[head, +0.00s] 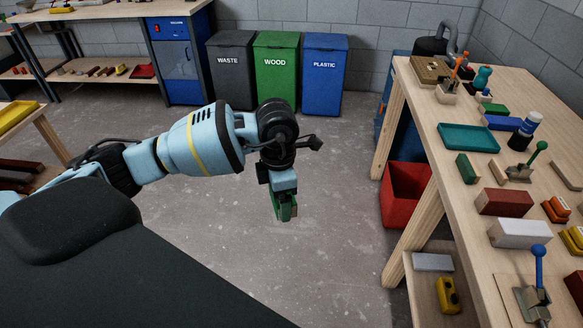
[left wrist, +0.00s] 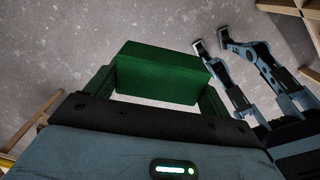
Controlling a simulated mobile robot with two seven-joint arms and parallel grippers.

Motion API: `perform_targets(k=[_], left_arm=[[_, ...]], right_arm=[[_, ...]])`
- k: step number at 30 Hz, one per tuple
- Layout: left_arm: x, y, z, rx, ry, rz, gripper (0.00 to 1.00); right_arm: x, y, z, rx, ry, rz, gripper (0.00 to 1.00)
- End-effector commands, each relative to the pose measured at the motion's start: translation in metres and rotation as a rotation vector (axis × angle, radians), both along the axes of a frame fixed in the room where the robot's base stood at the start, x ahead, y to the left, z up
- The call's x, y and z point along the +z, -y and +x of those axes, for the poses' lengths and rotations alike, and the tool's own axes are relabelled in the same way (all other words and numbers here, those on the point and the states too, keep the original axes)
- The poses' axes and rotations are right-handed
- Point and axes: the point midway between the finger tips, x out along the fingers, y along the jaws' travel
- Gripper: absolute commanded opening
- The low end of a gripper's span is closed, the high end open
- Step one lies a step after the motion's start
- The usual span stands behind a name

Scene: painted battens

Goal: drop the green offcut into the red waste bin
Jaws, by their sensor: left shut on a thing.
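The green offcut (left wrist: 160,75) is a dark green block held between the fingers of my left gripper (left wrist: 158,92) in the left wrist view. In the head view my left gripper (head: 285,208) hangs over open floor, pointing down, shut on the offcut, which is mostly hidden by the fingers there. The red waste bin (head: 398,212) stands on the floor to the right of it, open at the top, beside the workbench leg. The gripper is apart from the bin. My right gripper cannot be made out.
The wooden workbench (head: 405,76) at the right carries coloured blocks, a teal tray (head: 468,138) and clamps; its leg (head: 416,238) stands close to the red bin. Grey WASTE (head: 231,80), green WOOD (head: 276,80) and blue PLASTIC (head: 324,85) bins stand at the back wall. The middle floor is clear.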

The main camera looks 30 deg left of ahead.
Motion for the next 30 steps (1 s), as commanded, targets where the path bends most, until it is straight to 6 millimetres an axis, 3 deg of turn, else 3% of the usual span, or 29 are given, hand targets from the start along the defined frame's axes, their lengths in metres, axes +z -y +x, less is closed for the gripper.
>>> perform_targets(k=[24,30], left_arm=[[-0.086,0.045,-0.083,-1.861,0.000,-0.001,0.58],[-0.099,0.053,-0.103,-2.210,0.001,-0.001,0.58]], right_arm=[[0.010,0.001,0.008,-0.001,0.024,-0.001,0.00],[0.011,0.003,0.009,0.005,0.027,-0.008,0.00]])
